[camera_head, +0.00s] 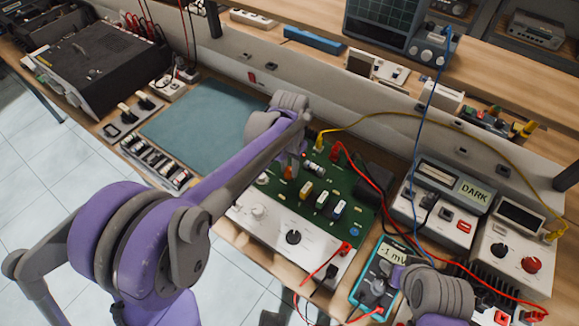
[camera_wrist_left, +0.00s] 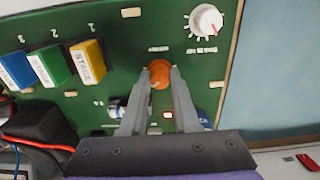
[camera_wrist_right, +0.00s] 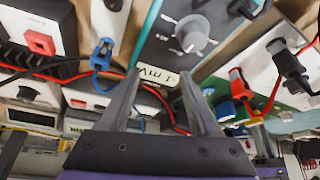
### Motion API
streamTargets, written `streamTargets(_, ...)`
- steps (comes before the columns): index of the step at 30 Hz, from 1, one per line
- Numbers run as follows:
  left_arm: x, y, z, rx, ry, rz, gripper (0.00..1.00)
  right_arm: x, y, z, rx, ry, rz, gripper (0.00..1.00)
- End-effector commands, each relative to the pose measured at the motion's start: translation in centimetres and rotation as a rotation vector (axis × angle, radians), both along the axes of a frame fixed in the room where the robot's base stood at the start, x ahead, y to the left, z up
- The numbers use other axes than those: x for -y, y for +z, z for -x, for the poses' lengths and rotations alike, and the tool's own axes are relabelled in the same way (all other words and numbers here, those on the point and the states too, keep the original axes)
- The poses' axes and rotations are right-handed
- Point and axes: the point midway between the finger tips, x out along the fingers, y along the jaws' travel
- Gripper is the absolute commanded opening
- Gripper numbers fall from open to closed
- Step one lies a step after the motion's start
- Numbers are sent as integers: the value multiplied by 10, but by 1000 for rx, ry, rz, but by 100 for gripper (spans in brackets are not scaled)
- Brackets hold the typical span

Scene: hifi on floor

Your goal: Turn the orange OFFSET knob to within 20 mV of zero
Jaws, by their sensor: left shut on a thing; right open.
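The orange OFFSET knob (camera_wrist_left: 159,74) stands on the green circuit board (camera_wrist_left: 130,45) in the left wrist view. My left gripper (camera_wrist_left: 160,82) is shut on the knob, a finger on each side. In the head view my left arm hides much of this spot. The teal handheld meter (camera_head: 366,297) lies at the front right of the board, its display (camera_head: 391,254) reading about -1 mV. It also shows upside down in the right wrist view (camera_wrist_right: 158,75). My right gripper (camera_wrist_right: 162,85) is open and empty, over the meter's display end.
Yellow, green and blue blocks (camera_head: 322,200) and a white knob (camera_wrist_left: 206,20) sit on the board. Red, yellow and blue cables cross the right side. A bare teal mat (camera_head: 205,120) lies left.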

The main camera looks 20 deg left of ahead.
Motion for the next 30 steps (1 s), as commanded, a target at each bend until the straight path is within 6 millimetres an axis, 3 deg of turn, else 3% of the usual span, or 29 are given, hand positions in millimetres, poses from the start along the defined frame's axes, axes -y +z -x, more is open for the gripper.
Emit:
streamTargets(15,0,0,0,0,-17,0,0,0,0,0,0,0,0,63)
streamTargets(16,0,0,0,0,-17,0,35,0,0,0,0,0,0,63)
streamTargets(20,0,0,0,0,-17,0,58,0,0,0,0,0,0,63)
streamTargets(30,0,3,0,0,-17,0,60,0,0,0,0,0,0,63)
